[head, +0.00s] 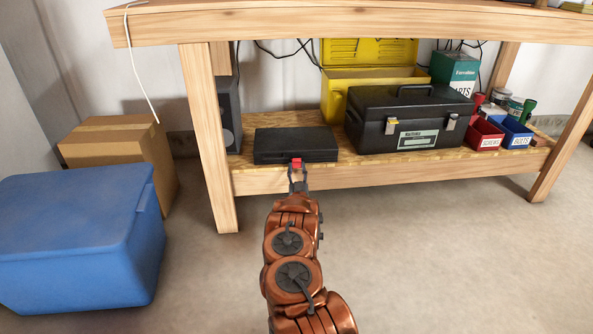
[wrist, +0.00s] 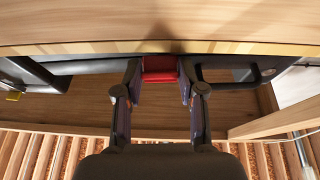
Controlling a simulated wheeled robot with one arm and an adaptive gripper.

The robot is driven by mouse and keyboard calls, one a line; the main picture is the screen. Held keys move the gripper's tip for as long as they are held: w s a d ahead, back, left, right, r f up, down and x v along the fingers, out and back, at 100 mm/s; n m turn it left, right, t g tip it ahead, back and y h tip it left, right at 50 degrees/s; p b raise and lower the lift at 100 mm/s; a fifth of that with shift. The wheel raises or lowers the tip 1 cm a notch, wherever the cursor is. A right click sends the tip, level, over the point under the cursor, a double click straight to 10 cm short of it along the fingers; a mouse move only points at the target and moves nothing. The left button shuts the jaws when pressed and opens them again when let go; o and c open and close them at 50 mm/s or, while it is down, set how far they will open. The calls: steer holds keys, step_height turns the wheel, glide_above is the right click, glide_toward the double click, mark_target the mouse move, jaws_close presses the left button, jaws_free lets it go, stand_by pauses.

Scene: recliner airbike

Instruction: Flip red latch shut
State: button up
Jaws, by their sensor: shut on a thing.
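A flat black case (head: 295,143) lies on the lower shelf of the workbench, its lid looking closed. A small red latch (head: 297,162) sits at its front edge, and the latch also shows in the wrist view (wrist: 160,66) between my fingers. My gripper (head: 298,172) is at the front of the case. In the wrist view my gripper (wrist: 160,85) has one finger on each side of the latch, shut on it. The fingertips partly hide the latch's sides. I cannot tell whether the latch is fully folded against the case.
On the shelf (head: 250,181), a black toolbox (head: 410,118) stands right of the case, with a yellow box (head: 345,78) behind it and red (head: 487,134) and blue (head: 514,133) bins beyond. A table leg (head: 209,140) stands left. A blue tub (head: 75,240) sits on the floor.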

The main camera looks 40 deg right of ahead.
mark_target(297, 160)
steer(key=c, duration=0.5)
steer(key=shift+o, duration=0.2)
steer(key=shift+r, duration=0.1)
steer(key=shift+r+p, duration=0.1)
steer(key=shift+p, duration=0.3)
steer(key=r+g+y+p, duration=0.1)
steer(key=p, duration=0.3)
steer(key=shift+a+r, duration=0.1)
steer(key=shift+r, duration=0.05)
steer(key=g+p, duration=0.1)
steer(key=p, duration=0.2)
steer(key=shift+r+y, duration=0.25)
steer(key=shift+y, duration=0.05)
steer(key=r+g+y+p, duration=0.1)
steer(key=g+y+p, duration=0.1)
steer(key=p, duration=0.4)
steer(key=shift+r+g, duration=0.1)
steer(key=shift+g, duration=0.3)
steer(key=shift+w+r+g+y+p, duration=0.1)
steer(key=shift+r+g+y+p, duration=0.1)
steer(key=shift+g+y+p, duration=1.1)
steer(key=shift+p, duration=0.35)
steer(key=shift+d, duration=0.2)
